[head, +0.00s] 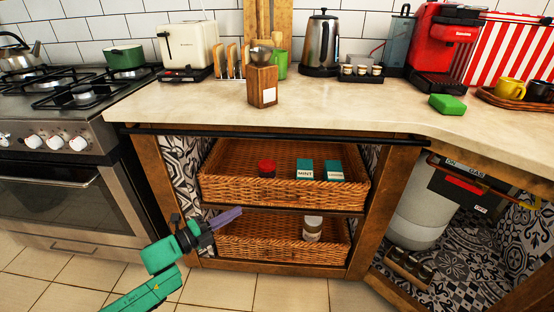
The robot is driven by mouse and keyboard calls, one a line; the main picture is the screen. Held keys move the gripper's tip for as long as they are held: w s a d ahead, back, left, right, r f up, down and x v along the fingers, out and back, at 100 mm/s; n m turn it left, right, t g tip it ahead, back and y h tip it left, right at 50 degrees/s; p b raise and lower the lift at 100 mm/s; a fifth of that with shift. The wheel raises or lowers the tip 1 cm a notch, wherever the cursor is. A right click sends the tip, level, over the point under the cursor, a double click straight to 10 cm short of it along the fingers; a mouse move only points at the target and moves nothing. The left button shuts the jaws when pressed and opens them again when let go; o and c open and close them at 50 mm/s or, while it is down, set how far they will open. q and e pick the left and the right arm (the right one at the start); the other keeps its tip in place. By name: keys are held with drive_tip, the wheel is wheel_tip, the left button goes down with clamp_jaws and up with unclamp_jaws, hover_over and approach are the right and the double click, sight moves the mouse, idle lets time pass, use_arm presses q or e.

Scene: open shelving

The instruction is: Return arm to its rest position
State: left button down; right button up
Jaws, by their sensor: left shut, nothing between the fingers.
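My left arm comes in from the lower left, teal with dark joints. My left gripper (228,217) is shut and empty, its purplish fingers pointing right. In the picture it overlaps the left part of the lower wicker basket (262,244); I cannot tell whether it touches the basket. The upper wicker basket (232,190) is above it on the open shelving. My right gripper is not in view.
A white-topped jar (312,228) stands in the lower one. A wooden frame post (383,205) is at right, the oven (62,205) at left. The tiled floor below is clear.

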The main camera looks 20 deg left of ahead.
use_arm(q)
drive_tip(key=s+d+f+n+g+y, duration=0.1)
drive_tip(key=s+f+n+g+y, duration=0.1)
drive_tip(key=f+n+y, duration=0.35)
drive_tip(key=s+d+f+n+g+y, duration=0.1)
drive_tip(key=s+f+n+g+y, duration=0.15)
drive_tip(key=f+n, duration=0.55)
drive_tip(key=s+d+f+n+g, duration=0.3)
drive_tip(key=s+f+n+g, duration=0.2)
drive_tip(key=s+f, duration=0.3)
drive_tip(key=s+d+n+g, duration=0.4)
drive_tip(key=s, duration=0.6)
drive_tip(key=s+a+p, duration=0.3)
drive_tip(key=s+p, duration=0.5)
drive_tip(key=p, duration=0.5)
drive_tip(key=s+a+r+y+p, duration=0.1)
drive_tip(key=s+a+p, duration=0.2)
drive_tip(key=s+p, duration=0.5)
drive_tip(key=shift+m+g+p, duration=0.35)
drive_tip(key=shift+g+p, duration=0.1)
drive_tip(key=shift+p, duration=2.05)
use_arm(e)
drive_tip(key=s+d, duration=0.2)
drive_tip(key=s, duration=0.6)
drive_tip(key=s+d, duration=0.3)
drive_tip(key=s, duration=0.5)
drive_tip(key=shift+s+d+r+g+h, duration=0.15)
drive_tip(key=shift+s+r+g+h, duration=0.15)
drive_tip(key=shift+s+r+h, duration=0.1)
